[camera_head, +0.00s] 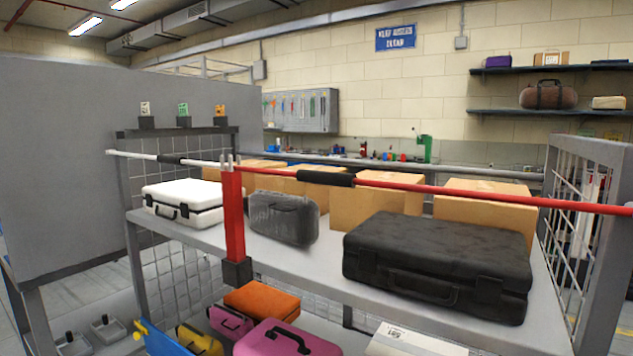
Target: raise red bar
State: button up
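The red bar (430,190) runs nearly level across the front of the shelf, from a red post (233,215) to the right edge of the view. It has a black grip sleeve (326,179) near its post end. The post has a small forked top and a dark foot at the shelf's front edge. A separate white bar (135,154) with a black sleeve (172,159) runs left from the post. The red bar's right end meets or passes the picture edge, so how it is held there is unclear. My gripper is not in view.
Behind the bars, the grey shelf (300,268) holds a white case (185,203), a dark grey case (284,217), a large black suitcase (440,265) and several cardboard boxes (375,205). Coloured cases, including a pink one (287,340), lie below. A mesh panel (580,230) closes the right side.

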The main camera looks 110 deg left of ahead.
aim_at(331, 179)
jog(key=u, duration=3.05)
jog(key=l, duration=0.1)
